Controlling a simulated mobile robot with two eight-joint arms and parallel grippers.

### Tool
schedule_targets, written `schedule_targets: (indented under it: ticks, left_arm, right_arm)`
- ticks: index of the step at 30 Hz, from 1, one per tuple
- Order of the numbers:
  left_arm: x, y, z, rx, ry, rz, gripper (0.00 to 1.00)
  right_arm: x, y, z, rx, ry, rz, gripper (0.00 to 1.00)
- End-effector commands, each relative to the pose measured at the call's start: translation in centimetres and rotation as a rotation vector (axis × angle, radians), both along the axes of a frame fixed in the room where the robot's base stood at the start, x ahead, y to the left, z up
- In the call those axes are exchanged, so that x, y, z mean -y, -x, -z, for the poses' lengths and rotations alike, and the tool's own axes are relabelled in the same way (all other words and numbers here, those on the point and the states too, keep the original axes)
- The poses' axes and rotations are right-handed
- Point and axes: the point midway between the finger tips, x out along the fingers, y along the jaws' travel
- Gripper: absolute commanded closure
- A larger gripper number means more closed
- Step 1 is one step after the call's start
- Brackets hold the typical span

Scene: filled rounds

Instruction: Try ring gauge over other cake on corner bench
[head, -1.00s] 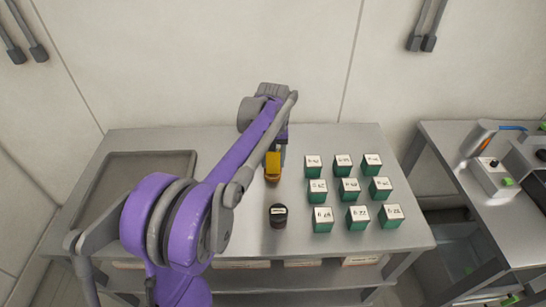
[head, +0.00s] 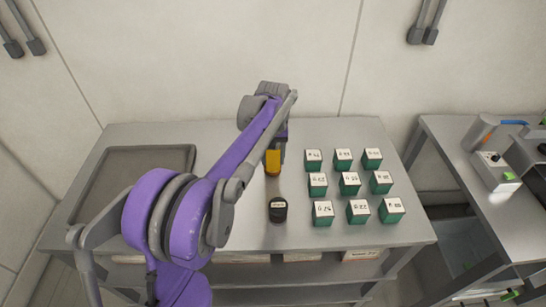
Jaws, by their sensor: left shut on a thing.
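My left gripper (head: 281,146) points down over the middle of the steel bench (head: 240,213). It is shut on a yellow-orange piece (head: 272,162), which is at the gripper's lower end. The jaws are mostly hidden, and I cannot make out a ring shape on this piece. A dark round piece with a pale label on top (head: 278,210) stands on the bench in front of it, apart from it. I cannot tell for certain which piece is the ring gauge or a cake. My right gripper is not in view.
Several green blocks with white labelled tops (head: 349,183) stand in rows to the right. A shallow grey tray (head: 186,154) lies at the left. A second bench (head: 473,206) with a device (head: 496,170) stands further right.

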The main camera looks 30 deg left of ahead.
Motion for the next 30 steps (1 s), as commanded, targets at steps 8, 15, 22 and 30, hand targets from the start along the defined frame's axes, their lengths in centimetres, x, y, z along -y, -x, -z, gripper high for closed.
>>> schedule_targets:
  ticks: [8,15,22,30]
  left_arm:
    - [0.0,0.0,0.7,0.000,0.000,0.000,1.00]
    - [0.0,0.0,1.2,0.000,0.000,0.000,1.00]
    - [0.0,0.0,1.6,0.000,0.000,0.000,1.00]
    - [0.0,0.0,2.1,0.000,0.000,0.000,1.00]
  right_arm:
    - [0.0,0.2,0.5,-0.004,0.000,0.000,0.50]
    - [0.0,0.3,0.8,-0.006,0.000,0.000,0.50]
    - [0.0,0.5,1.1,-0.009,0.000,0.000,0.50]
    - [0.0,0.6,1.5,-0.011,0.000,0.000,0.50]
